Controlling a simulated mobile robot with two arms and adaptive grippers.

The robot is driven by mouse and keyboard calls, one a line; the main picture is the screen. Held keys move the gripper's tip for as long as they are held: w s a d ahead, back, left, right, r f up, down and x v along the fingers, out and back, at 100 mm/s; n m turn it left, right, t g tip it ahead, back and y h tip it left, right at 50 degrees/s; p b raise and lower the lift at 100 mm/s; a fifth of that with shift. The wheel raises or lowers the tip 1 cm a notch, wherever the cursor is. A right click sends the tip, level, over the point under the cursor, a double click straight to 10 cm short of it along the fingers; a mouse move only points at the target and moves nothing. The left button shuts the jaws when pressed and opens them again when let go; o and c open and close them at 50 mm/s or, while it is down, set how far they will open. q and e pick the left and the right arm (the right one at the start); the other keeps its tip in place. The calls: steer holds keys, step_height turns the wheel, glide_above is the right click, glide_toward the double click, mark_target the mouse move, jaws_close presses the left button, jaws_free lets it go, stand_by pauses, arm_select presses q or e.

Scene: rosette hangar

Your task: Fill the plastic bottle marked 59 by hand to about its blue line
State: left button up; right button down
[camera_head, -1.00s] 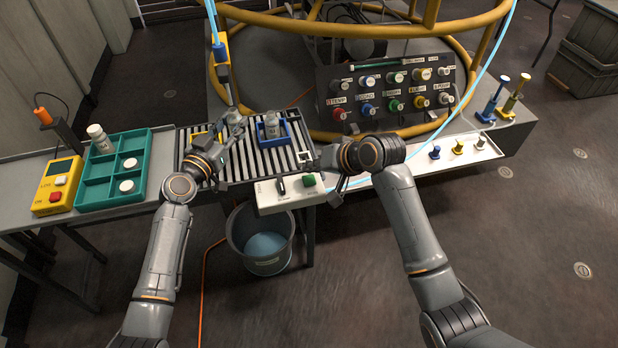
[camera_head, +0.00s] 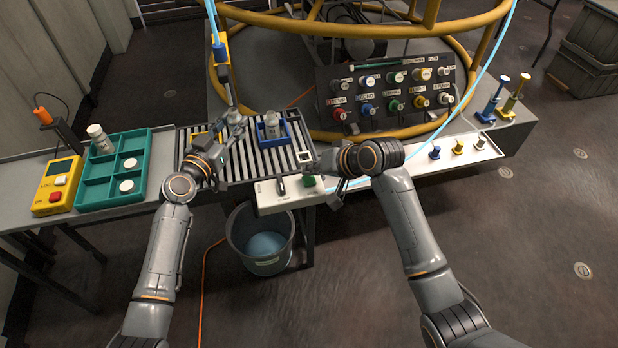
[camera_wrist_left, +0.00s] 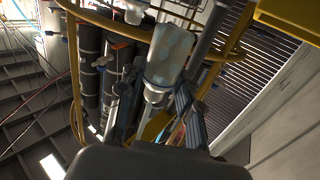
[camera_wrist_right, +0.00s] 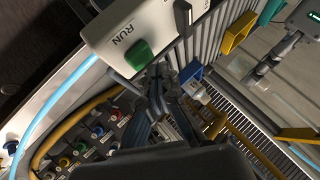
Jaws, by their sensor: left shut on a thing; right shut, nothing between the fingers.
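My left gripper (camera_head: 226,140) is shut on a pale plastic bottle (camera_head: 235,118) below the filling nozzle (camera_head: 231,104) at the back left of the slatted deck. In the left wrist view the bottle (camera_wrist_left: 170,52) is between the fingers, with bluish patches on its wall; I cannot read its number or make out its blue line. My right gripper (camera_head: 323,180) is shut and empty at the white control panel (camera_head: 276,199). Its tips are close to the green RUN button (camera_wrist_right: 138,55); I cannot tell whether they touch it.
A second bottle (camera_head: 271,123) stands in a blue holder (camera_head: 286,135) on the slats. A teal tray (camera_head: 97,192) with white-capped bottles and a yellow meter (camera_head: 57,186) are at the left. A bucket (camera_head: 262,255) of blue liquid stands below. Knobs (camera_head: 395,90) line the back panel.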

steer(key=shift+f, duration=0.15)
stand_by(0.5)
steer(key=shift+f, duration=0.25)
steer(key=shift+f, duration=0.5)
stand_by(1.4)
steer(key=shift+r, duration=0.15)
stand_by(0.9)
steer(key=shift+r, duration=0.8)
steer(key=shift+r, duration=2.5)
step_height(320, 180, up, 6)
glide_above(312, 180)
